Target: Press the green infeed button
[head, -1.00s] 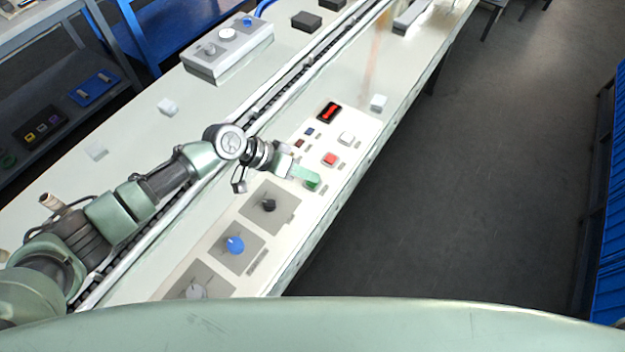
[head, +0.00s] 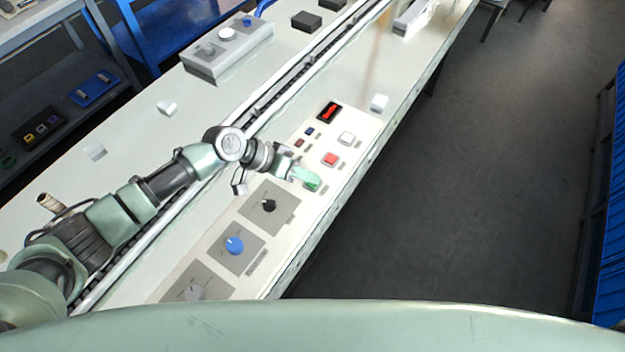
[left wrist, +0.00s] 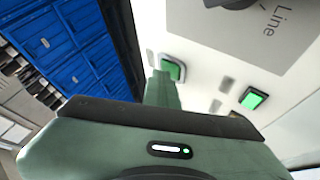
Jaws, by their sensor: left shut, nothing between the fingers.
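In the head view the green button (head: 313,186) is partly covered by my left gripper (head: 304,175). The gripper's fingers are shut and empty, and they point down at the button. In the left wrist view the fingers (left wrist: 161,88) end right at the button's edge and overlap it in the picture. I cannot tell whether they touch it. My right gripper is not in view.
A red button (head: 330,159) and a white button (head: 347,138) sit farther along the panel. A black dial (head: 268,205) and a blue dial (head: 234,245) are nearer. A second green-lit element (left wrist: 253,99) shows in the left wrist view. Open floor lies right of the machine.

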